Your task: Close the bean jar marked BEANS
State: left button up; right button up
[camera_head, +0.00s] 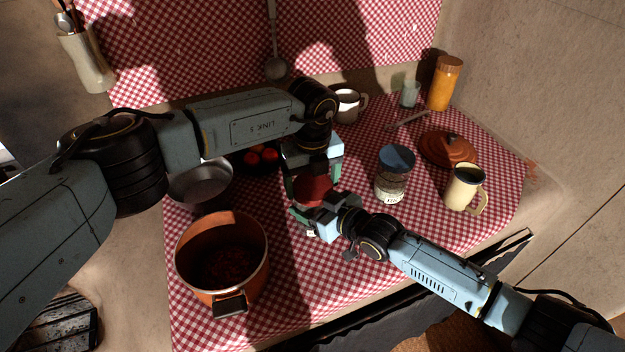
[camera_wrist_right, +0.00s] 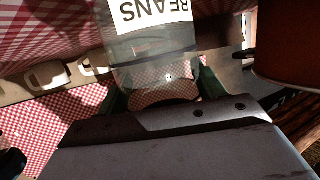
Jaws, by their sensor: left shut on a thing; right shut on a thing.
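The bean jar (camera_wrist_right: 155,45) is clear glass with a white label reading BEANS, upside down in the right wrist view. The green fingers of my right gripper (camera_wrist_right: 160,92) are shut around its glass. In the head view my right gripper (camera_head: 308,220) is low at the middle of the cloth, and the jar is mostly hidden there. My left gripper (camera_head: 313,180) is directly above, shut on a red lid (camera_head: 313,190). I cannot tell whether the lid touches the jar's rim, which is hidden.
An orange pot (camera_head: 190,262) stands at front left, with a grey pan (camera_head: 203,190) behind it. A blue-lidded jar (camera_head: 391,188), a cream mug (camera_head: 460,192) and a terracotta lid (camera_head: 447,148) are to the right. A white mug (camera_head: 346,108) and an orange jar (camera_head: 442,88) stand behind.

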pick_arm(q)
jog(key=m, duration=0.3)
pick_arm(e)
jog(key=shift+f, duration=0.1)
pick_arm(q)
jog(key=o, duration=1)
jog(key=shift+c, duration=0.2)
jog(key=shift+r, duration=2.3)
notch_tip(320, 180, up, 2)
jog(key=shift+d+r+n, duration=0.1)
jog(key=shift+r+n, duration=0.05)
jog(key=shift+n, duration=0.85)
jog(key=shift+r+n, duration=0.55)
jog(key=shift+n, duration=0.05)
